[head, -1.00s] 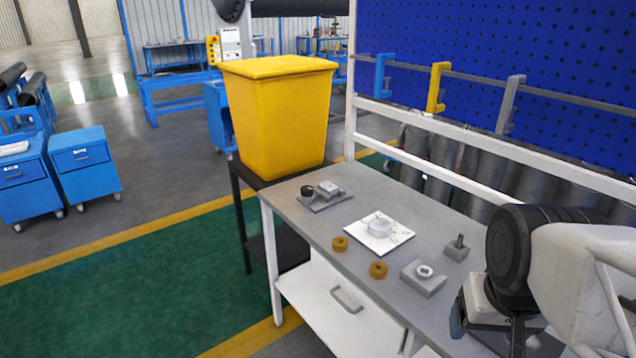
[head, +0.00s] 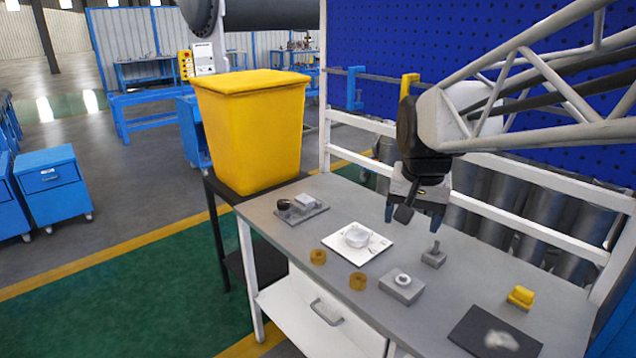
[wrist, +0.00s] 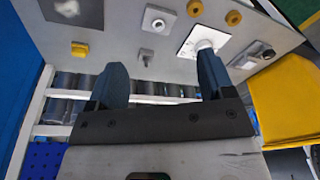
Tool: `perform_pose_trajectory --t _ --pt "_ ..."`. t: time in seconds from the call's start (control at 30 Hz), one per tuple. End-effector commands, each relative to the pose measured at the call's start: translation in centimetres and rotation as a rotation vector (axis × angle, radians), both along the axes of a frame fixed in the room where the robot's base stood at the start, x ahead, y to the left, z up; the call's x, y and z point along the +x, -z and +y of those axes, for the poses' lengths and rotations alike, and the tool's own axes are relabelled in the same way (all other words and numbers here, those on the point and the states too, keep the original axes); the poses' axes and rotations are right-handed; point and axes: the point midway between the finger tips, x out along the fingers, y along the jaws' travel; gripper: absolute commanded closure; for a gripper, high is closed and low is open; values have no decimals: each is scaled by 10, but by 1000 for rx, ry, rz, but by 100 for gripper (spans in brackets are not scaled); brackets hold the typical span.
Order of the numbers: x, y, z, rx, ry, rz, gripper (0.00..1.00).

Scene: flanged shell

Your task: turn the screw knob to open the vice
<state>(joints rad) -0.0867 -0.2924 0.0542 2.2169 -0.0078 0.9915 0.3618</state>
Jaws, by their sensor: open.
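The vice (head: 308,209) lies at the far left end of the grey bench, a small grey block on a flat dark plate. Its dark round screw knob (head: 283,204) is at the left side of the block. The vice also shows at the right of the wrist view (wrist: 246,60), with the knob (wrist: 268,53) dark at one side. My gripper (head: 412,216) is open and empty, pointing down above the back middle of the bench, well to the right of the vice and apart from it. Its two fingers frame the lower middle of the wrist view (wrist: 162,78).
A white plate (head: 336,241) with a round shell, two brass rings (head: 318,257) (head: 358,281), a grey block with a ring (head: 402,288) and a small post (head: 433,257) stand between. A yellow block (head: 521,296) and dark mat (head: 470,336) are right. A yellow bin (head: 248,135) stands beyond the vice.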

Motion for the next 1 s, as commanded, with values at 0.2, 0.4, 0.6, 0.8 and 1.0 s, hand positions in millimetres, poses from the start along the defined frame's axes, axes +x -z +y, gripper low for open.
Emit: perform_pose_trajectory --t 0.2,0.4,0.6,0.8,1.0 --pt "52 -6 18 13 58 17 25" --pt "98 -8 36 23 113 32 25" --pt "144 -5 56 32 170 47 25" --pt "189 0 79 40 226 61 25" --pt "233 10 103 45 282 76 25"
